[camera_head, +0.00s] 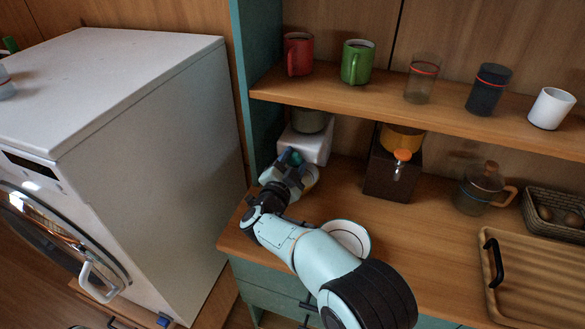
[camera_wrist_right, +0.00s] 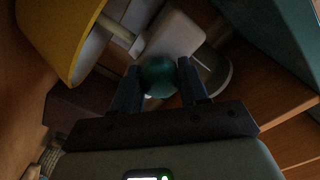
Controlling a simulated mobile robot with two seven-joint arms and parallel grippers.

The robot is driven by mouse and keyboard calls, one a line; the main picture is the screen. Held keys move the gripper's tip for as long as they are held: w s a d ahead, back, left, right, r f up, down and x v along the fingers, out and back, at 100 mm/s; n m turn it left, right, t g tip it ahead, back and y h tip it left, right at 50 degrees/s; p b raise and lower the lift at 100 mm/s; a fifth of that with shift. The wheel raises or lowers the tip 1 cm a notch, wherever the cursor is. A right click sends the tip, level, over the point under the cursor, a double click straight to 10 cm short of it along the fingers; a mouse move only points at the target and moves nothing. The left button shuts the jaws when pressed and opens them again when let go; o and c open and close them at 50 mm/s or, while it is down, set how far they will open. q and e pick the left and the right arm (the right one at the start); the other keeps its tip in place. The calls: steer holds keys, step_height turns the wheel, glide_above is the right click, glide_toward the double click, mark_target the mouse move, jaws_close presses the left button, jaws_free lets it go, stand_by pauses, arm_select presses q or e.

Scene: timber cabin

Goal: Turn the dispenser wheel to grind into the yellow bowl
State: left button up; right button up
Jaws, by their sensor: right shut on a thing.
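The white dispenser (camera_head: 318,147) with its grey container on top stands under the shelf at the left end of the counter. Its front is partly hidden by my right gripper (camera_head: 290,160). In the right wrist view, my right gripper (camera_wrist_right: 158,84) is shut on a round dark green wheel (camera_wrist_right: 158,74), one finger on each side, in front of the white dispenser body (camera_wrist_right: 175,33). The yellow bowl (camera_wrist_right: 58,38) shows large at the upper left of that view, beside the gripper. In the head view the bowl is mostly hidden behind the gripper. My left gripper is not in view.
A brown dispenser (camera_head: 388,183) with an orange knob stands to the right. A white round dish (camera_head: 347,238) lies partly behind my right arm. A glass jug (camera_head: 478,190) and wooden tray (camera_head: 540,285) are further right. Mugs and cups line the shelf (camera_head: 450,118) above.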

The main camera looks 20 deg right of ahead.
steer(key=m+b, duration=0.2)
steer(key=m, duration=0.1)
steer(key=shift+f, duration=0.1)
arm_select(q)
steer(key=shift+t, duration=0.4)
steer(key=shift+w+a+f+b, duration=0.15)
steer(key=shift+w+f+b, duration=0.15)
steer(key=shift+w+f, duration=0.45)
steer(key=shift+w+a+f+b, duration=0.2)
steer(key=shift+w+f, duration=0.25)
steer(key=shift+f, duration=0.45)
arm_select(e)
steer(key=shift+m, duration=0.6)
steer(key=o, duration=1.1)
steer(key=shift+c, duration=0.2)
steer(key=shift+s+a, duration=0.1)
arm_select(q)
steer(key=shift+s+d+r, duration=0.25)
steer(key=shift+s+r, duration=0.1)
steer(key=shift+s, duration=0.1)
arm_select(e)
steer(key=v, duration=1.3)
